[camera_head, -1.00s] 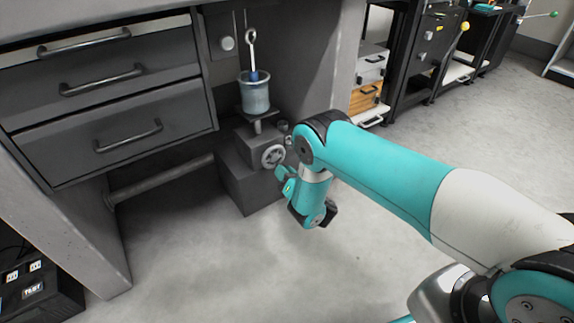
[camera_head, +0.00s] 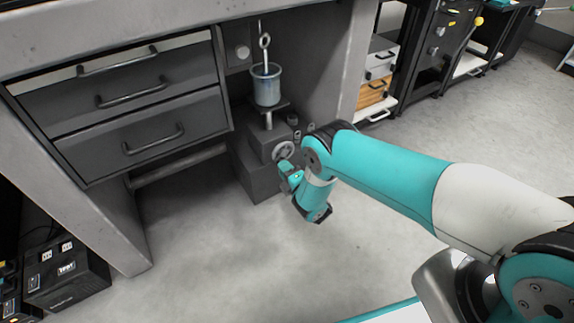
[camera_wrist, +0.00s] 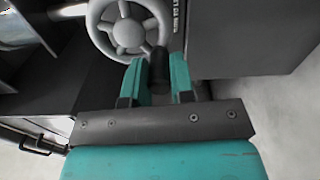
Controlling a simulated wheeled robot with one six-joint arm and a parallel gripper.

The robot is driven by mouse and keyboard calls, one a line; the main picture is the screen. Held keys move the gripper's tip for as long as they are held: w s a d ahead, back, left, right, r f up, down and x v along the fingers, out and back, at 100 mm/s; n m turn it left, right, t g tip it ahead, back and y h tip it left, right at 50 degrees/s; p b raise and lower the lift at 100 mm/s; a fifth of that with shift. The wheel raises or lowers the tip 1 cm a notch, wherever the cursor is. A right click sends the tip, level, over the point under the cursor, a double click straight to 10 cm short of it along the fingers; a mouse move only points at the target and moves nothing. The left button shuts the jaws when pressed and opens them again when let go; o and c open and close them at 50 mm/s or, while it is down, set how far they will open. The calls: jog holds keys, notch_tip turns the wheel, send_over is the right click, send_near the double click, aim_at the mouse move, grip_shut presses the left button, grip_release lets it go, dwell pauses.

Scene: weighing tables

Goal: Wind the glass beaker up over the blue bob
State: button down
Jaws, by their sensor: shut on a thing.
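The clear glass beaker (camera_head: 267,88) stands upright on the small plate (camera_head: 282,105) of a grey lift (camera_head: 258,180) under the bench. A rod with a ring (camera_head: 264,43) hangs down into the beaker. The blue bob is not clearly seen now; the beaker's rim and wall cover the rod's lower end. The lift's handwheel (camera_head: 283,151) faces my arm, and the wheel (camera_wrist: 128,30) fills the top of the wrist view. My gripper (camera_head: 284,165) is at the wheel. Its teal fingers are shut on the wheel's black crank knob (camera_wrist: 158,70).
A drawer cabinet (camera_head: 130,105) stands left of the lift, under the bench top. A bench side panel (camera_head: 325,75) rises to the right. A black box (camera_head: 65,275) sits on the floor at lower left. The floor in front is clear.

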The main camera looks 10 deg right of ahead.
jog(key=m, duration=0.2)
jog(key=r+m+p, duration=0.1)
jog(key=a+m+p, duration=0.1)
jog(key=m, duration=0.1)
jog(key=shift+s+r+m, duration=0.2)
jog(key=shift+m, duration=0.1)
dwell(0.5)
jog(key=c, duration=1)
grip_release()
jog(key=shift+o, duration=0.2)
jog(key=shift+r+p, duration=0.1)
jog(key=shift+p, duration=0.2)
jog(key=shift+s+d+p, duration=0.1)
jog(key=shift+s+p, duration=0.15)
jog(key=shift+p, duration=0.05)
jog(key=p+v, duration=0.7)
jog(key=v, duration=1)
jog(key=shift+w, duration=0.1)
